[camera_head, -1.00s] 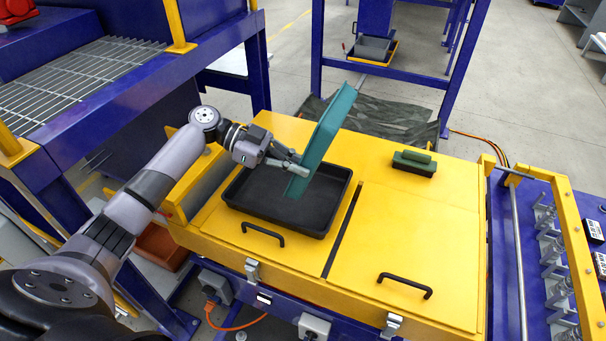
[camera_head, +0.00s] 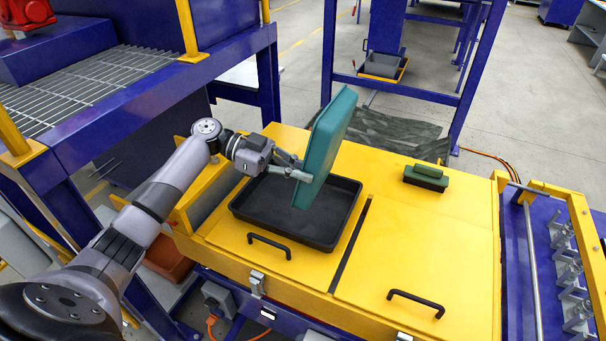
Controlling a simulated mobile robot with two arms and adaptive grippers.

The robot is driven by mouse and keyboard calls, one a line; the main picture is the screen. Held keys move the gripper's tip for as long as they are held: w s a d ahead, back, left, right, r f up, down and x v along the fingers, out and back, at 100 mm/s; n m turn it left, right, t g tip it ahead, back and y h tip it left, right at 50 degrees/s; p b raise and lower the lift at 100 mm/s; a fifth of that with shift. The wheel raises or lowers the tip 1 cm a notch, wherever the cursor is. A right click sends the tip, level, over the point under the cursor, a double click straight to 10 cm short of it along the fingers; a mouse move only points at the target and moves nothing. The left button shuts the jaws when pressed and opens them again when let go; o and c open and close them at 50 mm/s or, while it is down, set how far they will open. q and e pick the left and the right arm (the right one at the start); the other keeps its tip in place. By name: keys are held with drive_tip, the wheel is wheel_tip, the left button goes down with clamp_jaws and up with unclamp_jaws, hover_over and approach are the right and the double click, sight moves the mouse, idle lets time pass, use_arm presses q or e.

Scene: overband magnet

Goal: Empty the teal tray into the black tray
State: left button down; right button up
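The teal tray (camera_head: 328,143) is held up on edge, steeply tilted, above the black tray. Its underside faces the right side of the picture, and its inside is mostly hidden. My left gripper (camera_head: 298,172) is shut on the teal tray's near left edge. The black tray (camera_head: 290,238) lies flat on the yellow cabinet top. The part of its floor that shows looks dark, and I cannot make out any contents. The teal tray's lower corner hangs over the black tray. My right gripper is not in view.
The yellow cabinet top (camera_head: 430,240) has black handles. A green-backed brush (camera_head: 427,176) lies on it to the right. A blue frame with a grating (camera_head: 90,88) stands at the left. A metal rail with several clamps (camera_head: 566,270) is at the far right.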

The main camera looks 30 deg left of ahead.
use_arm(q)
drive_tip(key=shift+a+f+h+b, duration=0.1)
drive_tip(key=shift+a+h+b, duration=0.45)
drive_tip(key=shift+b, duration=0.5)
drive_tip(key=shift+a+b, duration=0.3)
drive_tip(key=shift+b, duration=0.05)
drive_tip(key=shift+s+a+r+h+b, duration=0.1)
drive_tip(key=shift+a+r+h+b, duration=0.25)
drive_tip(key=shift+h+b, duration=0.25)
